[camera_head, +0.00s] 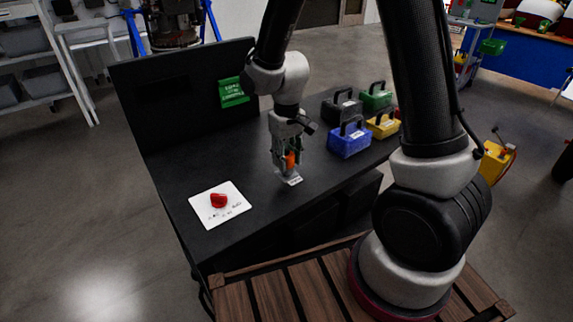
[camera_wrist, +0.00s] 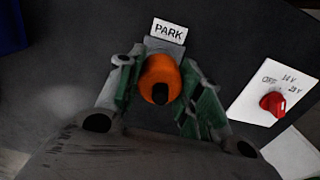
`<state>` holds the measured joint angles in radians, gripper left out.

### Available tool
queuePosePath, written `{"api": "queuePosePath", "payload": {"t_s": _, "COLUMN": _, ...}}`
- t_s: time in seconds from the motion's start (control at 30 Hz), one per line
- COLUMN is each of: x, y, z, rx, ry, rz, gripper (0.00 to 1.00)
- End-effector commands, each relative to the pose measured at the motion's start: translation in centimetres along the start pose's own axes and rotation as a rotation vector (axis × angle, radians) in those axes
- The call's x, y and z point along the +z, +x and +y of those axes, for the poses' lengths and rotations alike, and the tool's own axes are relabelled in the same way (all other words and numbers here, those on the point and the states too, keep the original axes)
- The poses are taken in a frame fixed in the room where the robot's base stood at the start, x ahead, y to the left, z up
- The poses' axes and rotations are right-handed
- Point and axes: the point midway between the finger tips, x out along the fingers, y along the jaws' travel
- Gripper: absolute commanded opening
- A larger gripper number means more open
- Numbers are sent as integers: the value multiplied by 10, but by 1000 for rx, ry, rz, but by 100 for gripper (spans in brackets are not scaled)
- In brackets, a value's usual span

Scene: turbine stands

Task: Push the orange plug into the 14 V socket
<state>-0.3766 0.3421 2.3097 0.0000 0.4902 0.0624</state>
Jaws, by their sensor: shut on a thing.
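The orange plug (camera_head: 290,160) is between the fingers of my gripper (camera_head: 288,166), low over the black bench. In the wrist view the plug (camera_wrist: 160,80) has a dark round end facing the camera, and the green-lined fingers (camera_wrist: 162,98) are shut on it from both sides. A grey block at the plug's far side carries a white PARK label (camera_wrist: 169,31); I cannot tell whether the plug sits in it. A white panel (camera_wrist: 249,102) with a red knob (camera_wrist: 273,103) is marked OFF, 14 V and 28 V. I cannot make out a 14 V socket opening.
The white panel (camera_head: 236,200) lies on the bench (camera_head: 185,172), left of my gripper. Blue (camera_head: 349,139), yellow (camera_head: 383,125), green and dark handled cases stand to the right. A black upright board (camera_head: 165,110) with a green item (camera_head: 233,92) closes the back. Bench between panel and gripper is clear.

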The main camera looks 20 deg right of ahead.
Motion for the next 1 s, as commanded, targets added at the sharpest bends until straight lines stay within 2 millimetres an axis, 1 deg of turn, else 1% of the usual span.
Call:
{"api": "queuePosePath", "payload": {"t_s": 0.17, "x": 0, "y": -5, "z": 0, "rx": 0, "ry": 0, "rz": 2, "gripper": 0}}
{"api": "queuePosePath", "payload": {"t_s": 0.47, "x": 0, "y": -8, "z": 0, "rx": 0, "ry": 0, "rz": 1, "gripper": 0}}
{"api": "queuePosePath", "payload": {"t_s": 0.83, "x": 0, "y": -30, "z": 0, "rx": 0, "ry": 0, "rz": 2, "gripper": 0}}
{"api": "queuePosePath", "payload": {"t_s": 1.0, "x": 0, "y": -35, "z": 0, "rx": 0, "ry": 0, "rz": 1, "gripper": 0}}
